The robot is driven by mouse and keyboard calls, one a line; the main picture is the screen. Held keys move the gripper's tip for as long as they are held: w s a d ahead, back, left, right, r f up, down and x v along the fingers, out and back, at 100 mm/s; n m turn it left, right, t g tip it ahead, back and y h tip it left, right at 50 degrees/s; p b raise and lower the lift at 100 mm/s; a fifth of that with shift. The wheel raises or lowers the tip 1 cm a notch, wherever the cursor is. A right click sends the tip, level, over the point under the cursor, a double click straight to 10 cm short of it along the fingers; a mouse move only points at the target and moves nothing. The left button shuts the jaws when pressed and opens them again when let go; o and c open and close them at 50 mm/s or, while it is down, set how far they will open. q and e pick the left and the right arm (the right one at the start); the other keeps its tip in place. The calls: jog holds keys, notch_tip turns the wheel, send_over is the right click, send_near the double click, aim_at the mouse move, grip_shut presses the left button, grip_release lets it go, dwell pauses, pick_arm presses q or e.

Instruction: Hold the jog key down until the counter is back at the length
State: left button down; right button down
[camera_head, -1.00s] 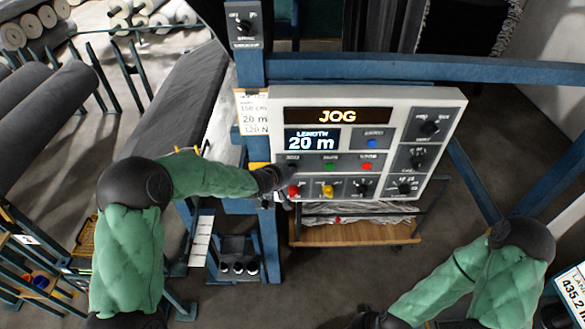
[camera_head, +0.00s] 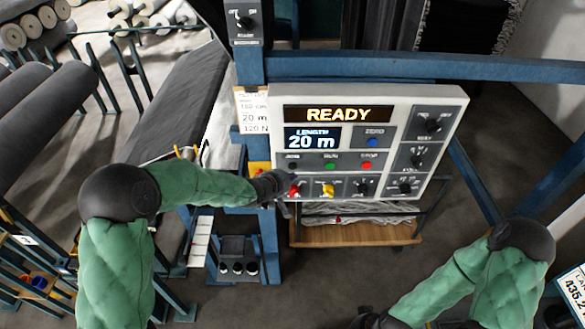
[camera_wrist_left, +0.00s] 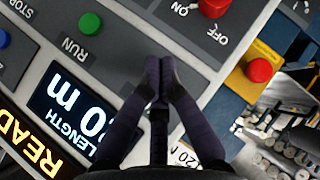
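The control panel (camera_head: 392,112) has an amber display (camera_head: 338,115) reading READY and a length counter (camera_head: 312,138) reading 20 m. The jog key (camera_head: 292,165), small and dark, shows at the left of the key row, beside the green run key (camera_head: 330,165). My left gripper (camera_head: 284,186) is just below and left of the jog key, apparently off it. In the left wrist view its fingers (camera_wrist_left: 160,64) are together, with nothing between them, and hide the jog key. My right gripper (camera_head: 372,319) is partly cut off at the bottom edge; its fingers are unclear.
A card (camera_head: 254,112) left of the panel reads 150 cm, 20 m, 120 N. A blue beam (camera_head: 420,66) crosses above the panel.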

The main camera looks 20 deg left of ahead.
pick_arm(q)
jog(key=shift+s+d+b, duration=0.25)
jog(key=shift+s, duration=0.65)
jog(key=shift+s+d+b, duration=0.2)
jog(key=shift+s+d, duration=0.05)
jog(key=shift+s, duration=0.65)
jog(key=s+d+f+m+g+b, duration=0.25)
jog(key=s+f+b, duration=0.4)
jog(key=f, duration=0.85)
jog(key=s+d+f+m+g+b, duration=0.1)
jog(key=s+f+m+g+b, duration=0.15)
jog(key=s+f+b, duration=0.85)
jog(key=s+d+f+m+g+b, duration=0.1)
jog(key=d+f+g+b, duration=0.15)
jog(key=f, duration=1.75)
jog(key=s+d+f+m+g+b, duration=0.1)
jog(key=s+f+m+g+b, duration=0.1)
jog(key=s+f+b, duration=0.5)
jog(key=s+f+g, duration=0.1)
jog(key=s+f, duration=0.2)
jog(key=shift+s+d+f+m, duration=0.2)
jog(key=shift+s+f+m, duration=0.05)
jog(key=shift+s+m, duration=0.05)
